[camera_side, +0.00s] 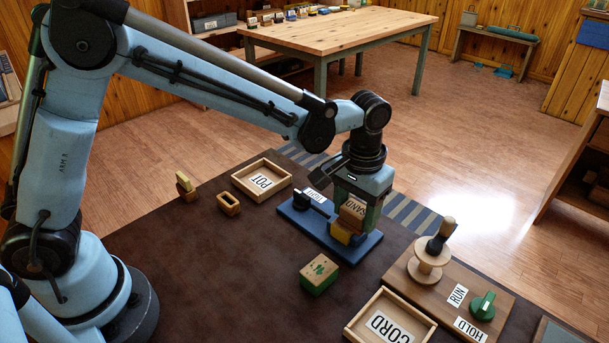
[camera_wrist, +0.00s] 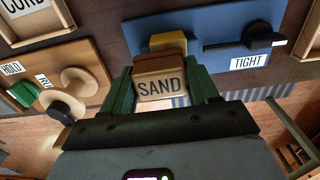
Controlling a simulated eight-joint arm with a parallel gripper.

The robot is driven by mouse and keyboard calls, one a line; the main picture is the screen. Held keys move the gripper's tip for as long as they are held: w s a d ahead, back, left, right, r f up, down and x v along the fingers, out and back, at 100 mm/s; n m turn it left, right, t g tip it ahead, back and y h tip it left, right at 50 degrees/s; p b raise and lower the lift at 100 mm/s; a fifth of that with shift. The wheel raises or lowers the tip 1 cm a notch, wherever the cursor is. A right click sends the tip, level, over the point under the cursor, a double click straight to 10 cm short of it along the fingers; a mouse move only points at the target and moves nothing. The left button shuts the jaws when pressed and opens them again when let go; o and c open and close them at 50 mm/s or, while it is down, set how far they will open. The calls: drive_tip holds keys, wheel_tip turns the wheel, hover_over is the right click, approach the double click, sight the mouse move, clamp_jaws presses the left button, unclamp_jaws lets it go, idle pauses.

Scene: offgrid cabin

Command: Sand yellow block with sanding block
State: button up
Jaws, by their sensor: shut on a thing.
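My gripper (camera_side: 357,212) is shut on the brown wooden sanding block (camera_side: 352,209), which bears a SAND label. In the wrist view the sanding block (camera_wrist: 160,80) sits between the two green fingers of my gripper (camera_wrist: 163,88). The yellow block (camera_side: 341,234) is on the blue base plate (camera_side: 296,221), directly beneath the sanding block. The two look touching or nearly so; I cannot tell which. In the wrist view only the yellow block's edge (camera_wrist: 168,41) shows past the sanding block. A dark lever (camera_side: 290,218) with a TIGHT label stands at the plate's left.
A POT tray (camera_side: 273,165) lies behind left, with two small wooden pieces (camera_side: 229,203) beside it. A CORD tray (camera_side: 361,329) and a RUN/HOLD board (camera_side: 508,293) with a spool are front right. The mat's left-middle is clear.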

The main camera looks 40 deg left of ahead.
drive_tip(key=shift+d, duration=0.2)
drive_tip(key=shift+r, duration=2.55)
